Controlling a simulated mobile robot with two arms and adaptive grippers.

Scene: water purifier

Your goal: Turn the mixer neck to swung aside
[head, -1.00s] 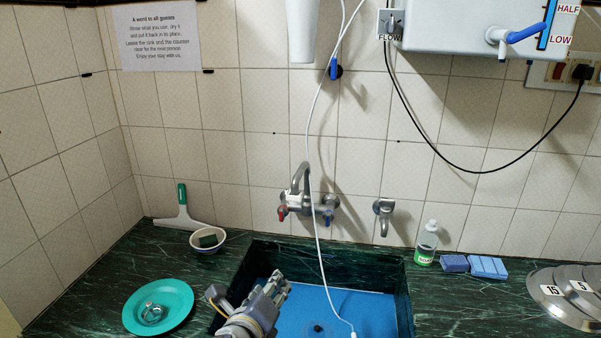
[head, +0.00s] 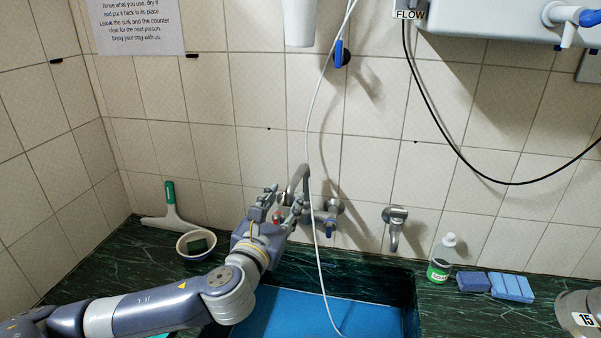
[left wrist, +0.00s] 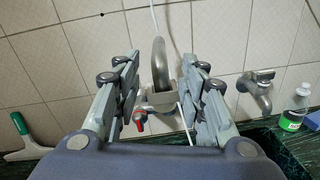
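The mixer neck (head: 302,176) is a grey curved spout on the wall mixer (head: 331,207), which has red and blue handles. In the left wrist view the neck (left wrist: 159,62) stands between the two spread fingers, with clear space on both sides. My left gripper (head: 282,200) is open, just left of the neck in the head view; in the left wrist view its fingers (left wrist: 161,85) point toward the wall. The gripper partly hides the mixer's red handle in the head view.
A white hose (head: 314,130) hangs close by the mixer into the blue-bottomed sink (head: 300,313). A second tap (head: 395,222) is on the wall to the right.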

